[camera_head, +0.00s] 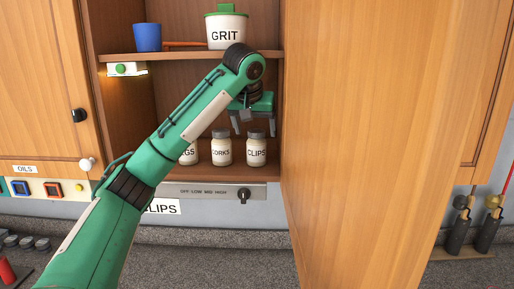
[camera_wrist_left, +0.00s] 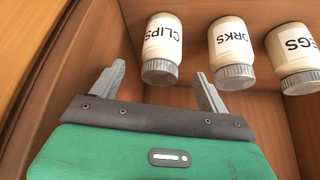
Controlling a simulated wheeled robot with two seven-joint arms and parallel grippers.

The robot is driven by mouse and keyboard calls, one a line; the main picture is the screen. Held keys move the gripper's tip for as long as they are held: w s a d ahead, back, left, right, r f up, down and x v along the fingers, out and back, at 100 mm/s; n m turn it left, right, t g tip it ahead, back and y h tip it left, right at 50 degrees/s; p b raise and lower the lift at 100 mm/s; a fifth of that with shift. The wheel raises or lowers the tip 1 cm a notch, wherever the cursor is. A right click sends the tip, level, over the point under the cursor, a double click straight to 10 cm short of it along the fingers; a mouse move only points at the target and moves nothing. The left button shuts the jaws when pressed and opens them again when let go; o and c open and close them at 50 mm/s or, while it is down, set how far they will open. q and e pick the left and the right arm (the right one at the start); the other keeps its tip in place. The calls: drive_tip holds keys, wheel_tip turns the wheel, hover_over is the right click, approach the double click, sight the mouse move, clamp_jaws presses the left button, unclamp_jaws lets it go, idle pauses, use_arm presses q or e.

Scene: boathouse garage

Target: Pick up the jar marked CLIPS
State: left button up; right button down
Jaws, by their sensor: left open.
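The CLIPS jar (camera_head: 256,152) is white with a grey lid and stands upright on the cupboard's lower shelf, at the right end of a row. In the left wrist view the CLIPS jar (camera_wrist_left: 163,42) appears upside down, its lid end between the two finger directions. My left gripper (camera_head: 253,126) is open and empty, just above the CLIPS jar's lid in the head view. It also shows in the left wrist view (camera_wrist_left: 158,72), with fingers spread and no visible contact. My right gripper is not in view.
A jar reading ORKS (camera_head: 221,152) stands close left of CLIPS; a partly hidden jar (camera_head: 189,156) ending in GS is beyond it. An open cupboard door (camera_head: 370,130) stands close on the right. A GRIT canister (camera_head: 226,33) and blue cup (camera_head: 147,38) are on the upper shelf.

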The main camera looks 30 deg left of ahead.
sight(257, 148)
use_arm(q)
drive_tip(key=shift+w+a+f, duration=0.1)
drive_tip(key=shift+w+f, duration=0.1)
drive_tip(key=shift+f, duration=0.35)
drive_tip(key=shift+w+a+f+p, duration=0.1)
drive_tip(key=shift+w+f+p, duration=0.1)
drive_tip(key=shift+p, duration=0.2)
drive_tip(key=p+x, duration=0.3)
drive_tip(key=x, duration=0.1)
drive_tip(key=shift+s+f, duration=0.15)
drive_tip(key=shift+f, duration=0.1)
drive_tip(key=shift+a+f, duration=0.1)
drive_tip(key=shift+f, duration=0.2)
drive_tip(key=c, duration=1.2)
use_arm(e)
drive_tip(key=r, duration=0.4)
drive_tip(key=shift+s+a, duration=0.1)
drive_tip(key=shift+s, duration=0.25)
